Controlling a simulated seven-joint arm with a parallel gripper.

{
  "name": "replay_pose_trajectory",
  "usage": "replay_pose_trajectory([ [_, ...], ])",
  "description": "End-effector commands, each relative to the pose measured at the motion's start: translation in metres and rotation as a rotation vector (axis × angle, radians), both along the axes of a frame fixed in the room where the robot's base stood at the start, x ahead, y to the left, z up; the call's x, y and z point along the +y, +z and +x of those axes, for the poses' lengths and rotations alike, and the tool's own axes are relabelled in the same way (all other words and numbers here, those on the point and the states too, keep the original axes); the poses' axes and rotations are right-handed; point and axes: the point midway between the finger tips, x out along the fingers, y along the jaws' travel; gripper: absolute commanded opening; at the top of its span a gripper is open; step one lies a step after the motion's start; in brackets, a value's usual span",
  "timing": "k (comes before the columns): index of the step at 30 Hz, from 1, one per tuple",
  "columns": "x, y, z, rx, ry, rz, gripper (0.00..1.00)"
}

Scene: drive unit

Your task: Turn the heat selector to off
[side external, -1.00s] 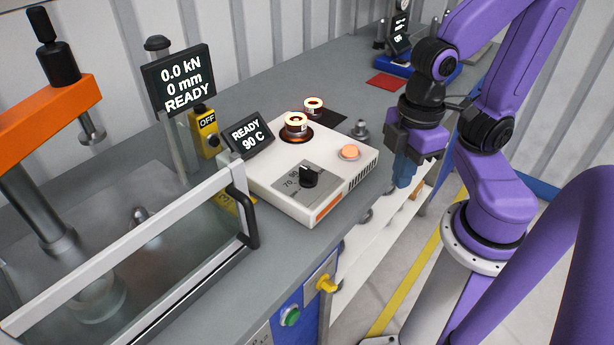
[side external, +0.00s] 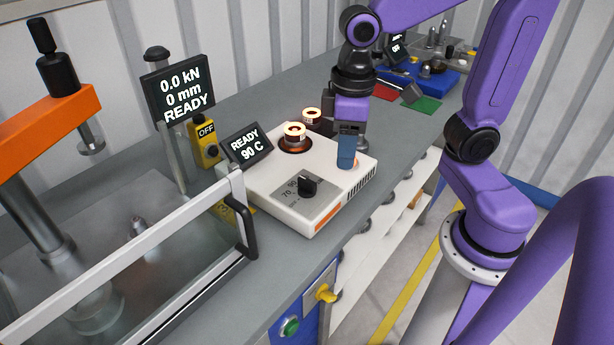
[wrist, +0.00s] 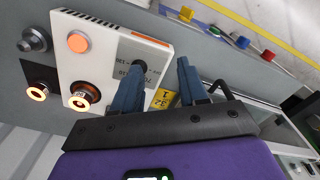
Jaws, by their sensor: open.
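The heat selector is a black knob (side external: 307,187) on a grey dial plate marked 70 and 90, on the front of the white heater box (side external: 270,193). The heater's display (side external: 246,146) reads READY 90 C. My gripper (side external: 346,165) is above the right part of the box, behind and right of the knob, near the orange button, which it partly hides. In the wrist view my gripper (wrist: 157,80) has its two blue fingers apart with nothing between them. There the knob (wrist: 139,66) shows just beyond the left fingertip.
Two glowing rings (side external: 295,133) sit on and behind the heater. A press with a glass guard (side external: 130,270) stands at left, its screen (side external: 178,84) reading 0.0 kN, 0 mm, READY. A yellow OFF box (side external: 205,140) stands beside it. Red and green mats lie farther back.

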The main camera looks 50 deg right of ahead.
Motion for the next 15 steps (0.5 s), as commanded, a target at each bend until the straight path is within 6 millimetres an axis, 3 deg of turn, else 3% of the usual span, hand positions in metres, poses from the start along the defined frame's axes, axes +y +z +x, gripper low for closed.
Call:
replay_pose_trajectory([
  [6,-0.003,0.022,0.058,0.007,-0.302,-0.005,0.43],
  [10,-0.010,0.031,0.082,0.011,-0.439,-0.007,0.43],
  [15,-0.015,0.038,0.098,0.014,-0.533,-0.009,0.43],
])
